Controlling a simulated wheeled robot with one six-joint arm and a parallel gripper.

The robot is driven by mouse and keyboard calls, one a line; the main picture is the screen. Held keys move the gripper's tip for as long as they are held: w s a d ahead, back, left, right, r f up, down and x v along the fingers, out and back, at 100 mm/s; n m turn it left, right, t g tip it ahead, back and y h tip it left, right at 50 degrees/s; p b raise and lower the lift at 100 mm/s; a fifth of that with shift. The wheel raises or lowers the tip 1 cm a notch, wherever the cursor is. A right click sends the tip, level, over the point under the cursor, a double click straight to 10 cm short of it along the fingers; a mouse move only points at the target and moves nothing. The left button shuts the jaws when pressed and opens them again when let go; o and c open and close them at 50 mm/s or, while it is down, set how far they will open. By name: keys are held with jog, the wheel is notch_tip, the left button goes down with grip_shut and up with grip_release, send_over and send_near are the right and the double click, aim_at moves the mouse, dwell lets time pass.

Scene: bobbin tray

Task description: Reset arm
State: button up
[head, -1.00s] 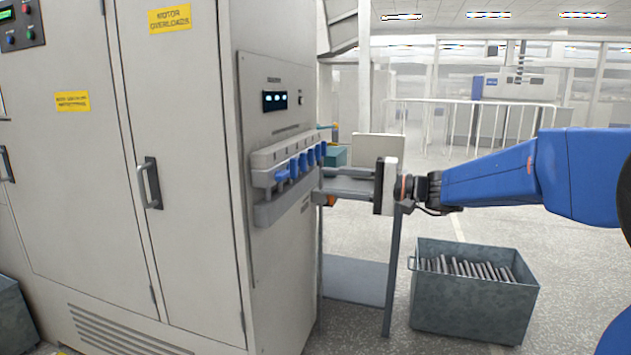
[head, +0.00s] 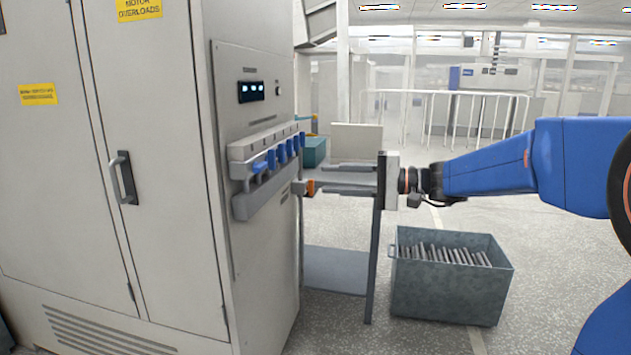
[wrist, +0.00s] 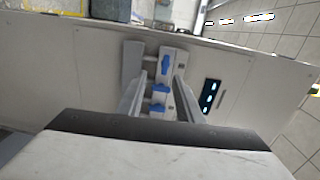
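My gripper (head: 326,178) is at the end of my blue arm, to the right of the cabinet front in the head view. Its two grey fingers point left toward a pale rack (head: 240,150) with several blue pieces (head: 281,154). The fingers are apart with nothing between them. In the wrist view my gripper (wrist: 161,78) also shows open, with the rack and blue pieces (wrist: 159,88) beyond the fingertips. The fingers look clear of the rack.
A tall grey cabinet (head: 150,200) fills the left. A metal bin (head: 445,290) of grey bars stands on the floor below my arm. A grey stand (head: 373,270) is behind my gripper. Open floor lies right and behind, up to a white railing (head: 450,115).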

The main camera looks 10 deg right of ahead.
jog(key=s+d+f+n+g+h, duration=0.1)
jog(key=s+f+n+g+h, duration=0.15)
jog(key=s+f+h, duration=0.95)
jog(key=s+d+f+t+h, duration=0.1)
jog(key=s+d+f+h, duration=0.1)
jog(key=s+d+f, duration=0.4)
jog(key=s+d+f+n+h, duration=0.1)
jog(key=s+d+f+h, duration=0.1)
jog(key=s+d+f, duration=0.4)
jog(key=s+d, duration=0.3)
jog(key=s, duration=0.4)
jog(key=shift+s+f+t, duration=0.35)
jog(key=shift+s+f, duration=0.05)
